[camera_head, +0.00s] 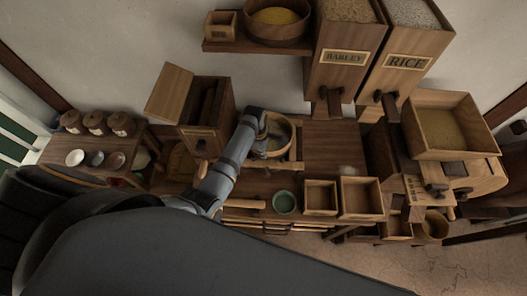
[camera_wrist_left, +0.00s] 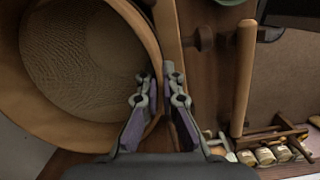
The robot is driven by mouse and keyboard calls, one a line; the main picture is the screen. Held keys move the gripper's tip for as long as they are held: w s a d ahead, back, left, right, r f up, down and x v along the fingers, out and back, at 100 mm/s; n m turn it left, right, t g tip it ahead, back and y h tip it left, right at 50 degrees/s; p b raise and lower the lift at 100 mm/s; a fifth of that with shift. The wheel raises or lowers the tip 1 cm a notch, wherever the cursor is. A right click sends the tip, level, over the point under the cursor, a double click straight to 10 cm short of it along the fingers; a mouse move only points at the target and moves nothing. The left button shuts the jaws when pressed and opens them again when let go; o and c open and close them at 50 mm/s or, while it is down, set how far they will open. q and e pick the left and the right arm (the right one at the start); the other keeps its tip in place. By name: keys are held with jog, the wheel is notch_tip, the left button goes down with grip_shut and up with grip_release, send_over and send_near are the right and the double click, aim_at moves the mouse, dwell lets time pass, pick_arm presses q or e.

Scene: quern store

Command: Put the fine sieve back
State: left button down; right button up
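In the head view a round wooden sieve (camera_head: 282,134) sits at the middle of the worktop, partly hidden by my left arm. In the left wrist view the sieve (camera_wrist_left: 85,55) fills the left side, with a pale wooden rim and a fine mesh. My left gripper (camera_head: 256,140) is at the sieve's left side in the head view. In the wrist view its fingers (camera_wrist_left: 158,85) are drawn close together, one on each side of the rim, and look shut on it. My right gripper is not in view.
A wooden box with an open lid (camera_head: 208,112) stands left of the arm. Barley (camera_head: 345,57) and rice (camera_head: 405,64) bins hang above. A green bowl (camera_head: 284,202) and two square trays (camera_head: 320,197) (camera_head: 361,198) line the front. A grain-filled hopper (camera_head: 448,130) stands right. Jars (camera_head: 96,122) stand far left.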

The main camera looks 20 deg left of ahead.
pick_arm(q)
jog(key=shift+f, duration=0.45)
jog(key=c, duration=1.4)
grip_release()
jog(key=shift+c, duration=0.2)
jog(key=r, duration=0.4)
jog(key=a+r, duration=0.1)
jog(key=r, duration=0.7)
jog(key=shift+s+a, duration=0.1)
jog(key=shift+a, duration=0.15)
